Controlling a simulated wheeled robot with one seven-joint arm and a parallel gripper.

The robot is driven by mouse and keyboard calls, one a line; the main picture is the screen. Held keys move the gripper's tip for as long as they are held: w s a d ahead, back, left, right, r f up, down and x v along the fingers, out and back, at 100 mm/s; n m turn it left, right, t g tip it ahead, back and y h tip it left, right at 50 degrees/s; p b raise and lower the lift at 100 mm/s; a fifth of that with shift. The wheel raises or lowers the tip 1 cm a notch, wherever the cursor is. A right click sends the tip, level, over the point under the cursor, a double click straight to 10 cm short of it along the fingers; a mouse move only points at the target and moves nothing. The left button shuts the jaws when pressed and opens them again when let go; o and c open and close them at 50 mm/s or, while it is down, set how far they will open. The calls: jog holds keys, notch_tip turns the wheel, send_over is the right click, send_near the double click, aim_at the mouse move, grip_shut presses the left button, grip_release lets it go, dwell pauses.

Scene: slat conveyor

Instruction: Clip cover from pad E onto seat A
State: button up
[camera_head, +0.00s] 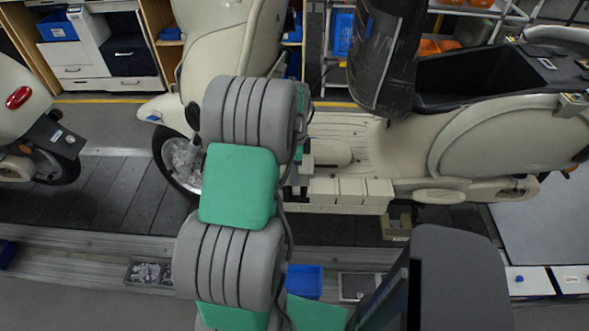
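A cream scooter stands side-on on the conveyor, its rear body (500,140) at right. Three small cream blocks (351,190) sit in a row on a pale ledge (330,208) along its lower side. I cannot tell whether one is the cover. No letters are readable, so I cannot identify pad E or seat A. My gripper (302,172) is mostly hidden behind my grey and green arm, beside the left end of the block row. Only small pale parts show there. Its fingers and anything in them cannot be made out.
A black wrapped part (387,50) stands on the scooter before its open dark compartment (485,75). Another scooter (20,120) is at left. A blue bin (304,282) and parts tray (150,272) lie along the near edge. The slatted floor (90,200) at left is clear.

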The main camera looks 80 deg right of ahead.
aim_at(294, 188)
jog(key=shift+f+b, duration=2.45)
jog(key=shift+f, duration=1.4)
jog(key=shift+f+b, duration=0.3)
jog(key=shift+f, duration=0.2)
jog(key=o, duration=1.5)
jog(key=shift+d+r, duration=0.1)
